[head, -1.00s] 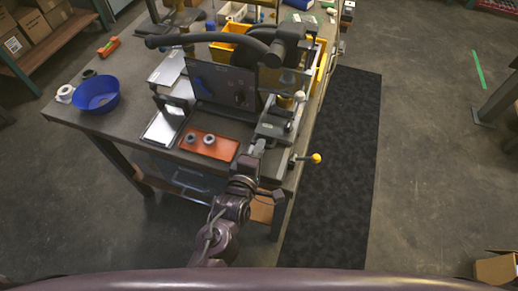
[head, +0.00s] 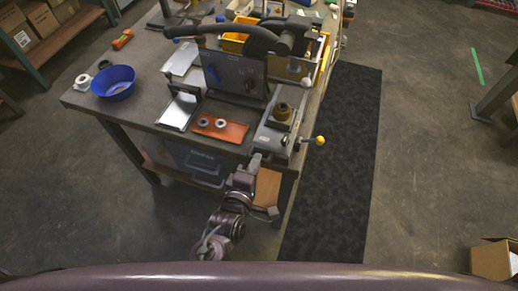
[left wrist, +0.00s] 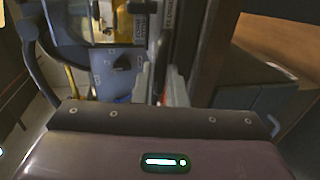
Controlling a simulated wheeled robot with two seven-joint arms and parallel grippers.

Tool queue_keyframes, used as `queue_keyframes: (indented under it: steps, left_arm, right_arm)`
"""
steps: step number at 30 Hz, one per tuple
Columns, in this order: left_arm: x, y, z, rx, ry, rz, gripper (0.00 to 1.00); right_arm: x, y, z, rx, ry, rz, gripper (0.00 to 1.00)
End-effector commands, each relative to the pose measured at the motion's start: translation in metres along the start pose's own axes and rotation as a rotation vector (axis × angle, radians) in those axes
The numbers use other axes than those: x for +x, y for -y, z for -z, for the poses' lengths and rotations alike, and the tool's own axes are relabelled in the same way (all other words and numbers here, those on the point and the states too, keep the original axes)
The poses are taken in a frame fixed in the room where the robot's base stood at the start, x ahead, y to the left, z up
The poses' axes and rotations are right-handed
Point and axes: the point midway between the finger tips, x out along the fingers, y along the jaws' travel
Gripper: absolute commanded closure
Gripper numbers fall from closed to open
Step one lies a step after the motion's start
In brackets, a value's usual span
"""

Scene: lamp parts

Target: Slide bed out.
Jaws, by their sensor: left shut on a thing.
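The bed (head: 274,139) is a grey sliding plate at the right front of the bench machine. It sticks out towards the bench's front edge. A dark round part with a brass-coloured base (head: 283,115) sits on it, clear of the machine's head (head: 297,38). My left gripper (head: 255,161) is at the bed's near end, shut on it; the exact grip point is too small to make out. In the left wrist view the fingers (left wrist: 150,82) show beside the machine's grey panel (left wrist: 112,76). My right gripper is not in view.
A yellow-knobbed lever (head: 319,140) juts out right of the bed. An orange tray (head: 233,134) with two grey rings lies to its left. A blue bowl (head: 114,84) stands at the bench's left. Floor by the dark mat (head: 338,170) is free.

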Motion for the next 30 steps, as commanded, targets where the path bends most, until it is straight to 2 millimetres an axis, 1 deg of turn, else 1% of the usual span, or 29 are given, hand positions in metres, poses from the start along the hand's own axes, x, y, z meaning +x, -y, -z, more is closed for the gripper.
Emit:
queue_keyframes:
  steps: [1,5,10,12,14,26,27,29,30]
  left_arm:
    - [-0.011,-0.002,-0.001,0.000,0.002,0.002,1.00]
    - [-0.033,0.003,-0.001,0.000,0.001,0.001,1.00]
    - [-0.052,0.009,-0.001,0.000,0.002,0.000,1.00]
    - [-0.057,0.010,0.000,0.000,0.001,-0.002,1.00]
    - [-0.059,0.011,0.000,0.000,0.001,-0.002,1.00]
    - [-0.062,0.014,-0.001,0.000,0.001,0.001,1.00]
    - [-0.062,0.014,-0.001,0.000,0.001,0.001,0.86]
    - [-0.062,0.014,-0.001,0.000,0.001,0.001,0.79]
    - [-0.062,0.014,0.000,0.000,0.001,0.000,0.79]
  right_arm:
    - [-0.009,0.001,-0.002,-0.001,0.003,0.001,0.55]
    - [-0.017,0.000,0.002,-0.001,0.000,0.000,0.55]
    - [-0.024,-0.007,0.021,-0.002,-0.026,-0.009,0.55]
    - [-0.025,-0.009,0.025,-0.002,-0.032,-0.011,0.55]
    - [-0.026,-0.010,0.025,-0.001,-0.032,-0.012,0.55]
    - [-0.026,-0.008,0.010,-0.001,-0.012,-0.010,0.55]
    - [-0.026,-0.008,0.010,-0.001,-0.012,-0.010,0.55]
    - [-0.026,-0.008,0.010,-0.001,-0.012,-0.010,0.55]
    - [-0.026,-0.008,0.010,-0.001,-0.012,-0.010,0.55]
